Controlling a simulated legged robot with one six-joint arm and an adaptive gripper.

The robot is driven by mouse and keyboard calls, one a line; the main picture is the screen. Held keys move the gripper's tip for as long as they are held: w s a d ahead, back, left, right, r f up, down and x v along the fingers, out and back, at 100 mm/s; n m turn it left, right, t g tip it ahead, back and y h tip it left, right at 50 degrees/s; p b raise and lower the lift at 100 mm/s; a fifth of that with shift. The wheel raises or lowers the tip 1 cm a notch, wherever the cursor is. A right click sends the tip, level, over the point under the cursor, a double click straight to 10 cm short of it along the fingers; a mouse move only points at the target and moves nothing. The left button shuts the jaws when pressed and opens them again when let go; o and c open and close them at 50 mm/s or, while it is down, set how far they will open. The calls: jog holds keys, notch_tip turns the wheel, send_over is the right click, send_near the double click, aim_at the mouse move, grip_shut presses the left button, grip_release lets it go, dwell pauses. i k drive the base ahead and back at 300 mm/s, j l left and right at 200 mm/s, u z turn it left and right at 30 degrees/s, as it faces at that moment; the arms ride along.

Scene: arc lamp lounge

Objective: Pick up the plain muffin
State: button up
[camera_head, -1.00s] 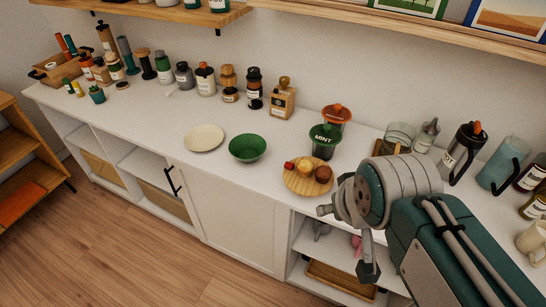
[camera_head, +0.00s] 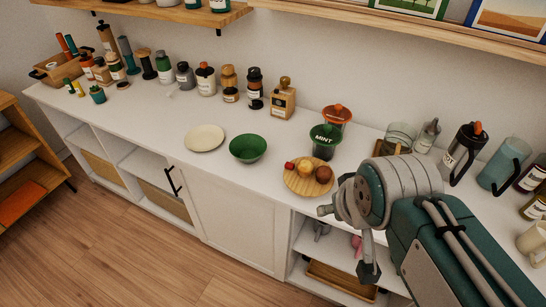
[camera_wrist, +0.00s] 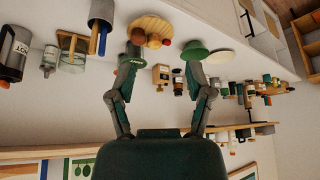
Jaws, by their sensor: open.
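A golden-yellow muffin (camera_head: 305,169), which looks like the plain one, sits on a round wooden board (camera_head: 294,186) on the white counter. A dark brown muffin (camera_head: 323,174) stands to its right and a small red item (camera_head: 289,166) to its left. In the wrist view, which is upside down, the yellow muffin (camera_wrist: 154,41) shows between the fingers, beyond their tips. My gripper (camera_head: 346,240) is open and empty, in front of the counter and apart from the board. Its two spread fingers also show in the wrist view (camera_wrist: 164,52).
A green bowl (camera_head: 248,148) and a cream plate (camera_head: 204,138) are left of the board. A dark green mint container (camera_head: 324,141) stands close behind it. Glass jars and a coffee press (camera_head: 463,152) crowd the right. The counter's front strip left of the board is clear.

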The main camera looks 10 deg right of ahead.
aim_at(305, 167)
jog(key=i+j+z, duration=0.1)
jog(key=j+z, duration=0.15)
jog(key=i+j+z, duration=0.1)
jog(key=j+z, duration=0.15)
jog(key=i+j+z, duration=0.1)
jog(key=j+z, duration=0.15)
jog(key=j, duration=0.05)
